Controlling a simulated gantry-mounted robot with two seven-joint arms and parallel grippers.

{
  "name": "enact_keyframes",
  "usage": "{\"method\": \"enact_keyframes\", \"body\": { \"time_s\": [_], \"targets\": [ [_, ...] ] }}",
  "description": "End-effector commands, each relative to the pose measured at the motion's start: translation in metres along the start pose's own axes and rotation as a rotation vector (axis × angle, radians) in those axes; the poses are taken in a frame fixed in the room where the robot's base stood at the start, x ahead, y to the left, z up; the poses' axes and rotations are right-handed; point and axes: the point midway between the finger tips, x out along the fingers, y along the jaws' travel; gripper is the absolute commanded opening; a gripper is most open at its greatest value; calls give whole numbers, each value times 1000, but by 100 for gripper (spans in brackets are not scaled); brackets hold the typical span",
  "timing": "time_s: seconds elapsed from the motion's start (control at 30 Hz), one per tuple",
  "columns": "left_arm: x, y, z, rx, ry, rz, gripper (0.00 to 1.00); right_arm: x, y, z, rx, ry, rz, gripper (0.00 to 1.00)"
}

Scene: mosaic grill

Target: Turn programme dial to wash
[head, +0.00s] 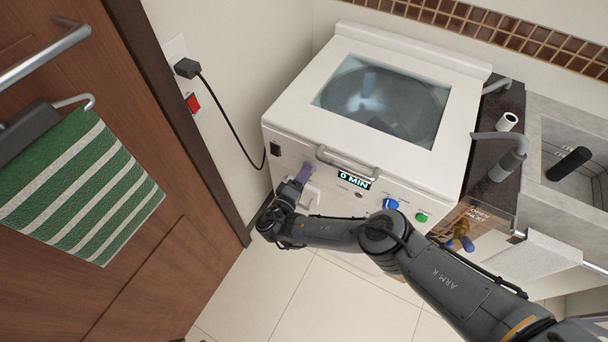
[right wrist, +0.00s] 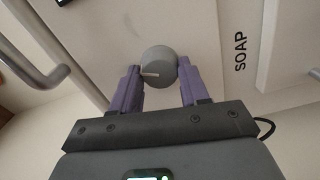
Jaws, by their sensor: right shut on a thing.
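The white top-loading washing machine (head: 290,125) stands against the wall in the head view, its display (head: 354,180) reading "0 MIN". The programme dial (right wrist: 158,66) is a round grey knob on the machine's front, with a white mark pointing left in the right wrist view. My right gripper (head: 303,174) reaches the left part of the front panel and hides the dial in the head view. My left gripper is not in view.
A blue knob (head: 390,204) and a green knob (head: 421,217) sit farther right on the panel. The SOAP panel (right wrist: 240,50) is beside the dial. A wooden door (head: 60,250) with a striped towel (head: 85,190) is at left. A concrete sink (head: 545,115) is at right.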

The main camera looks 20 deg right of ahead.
Motion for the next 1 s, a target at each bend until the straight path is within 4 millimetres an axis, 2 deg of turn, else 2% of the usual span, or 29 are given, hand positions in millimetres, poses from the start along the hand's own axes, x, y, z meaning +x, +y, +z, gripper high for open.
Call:
{"method": "enact_keyframes", "body": {
  "time_s": [0.37, 0.4, 0.57, 0.87, 1.0],
  "targets": [
    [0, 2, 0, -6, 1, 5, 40, 0, 0, 0, 6, -1, 1, 14],
    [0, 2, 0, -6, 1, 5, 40, 0, 0, 0, 6, 0, 0, 46],
    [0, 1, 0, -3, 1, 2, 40, 0, 0, 0, 5, 0, 0, 70],
    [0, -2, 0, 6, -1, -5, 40, -1, 0, 0, 5, 0, 0, 70],
    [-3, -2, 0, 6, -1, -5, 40, -10, 0, -1, 5, 2, -2, 70]
  ]
}}
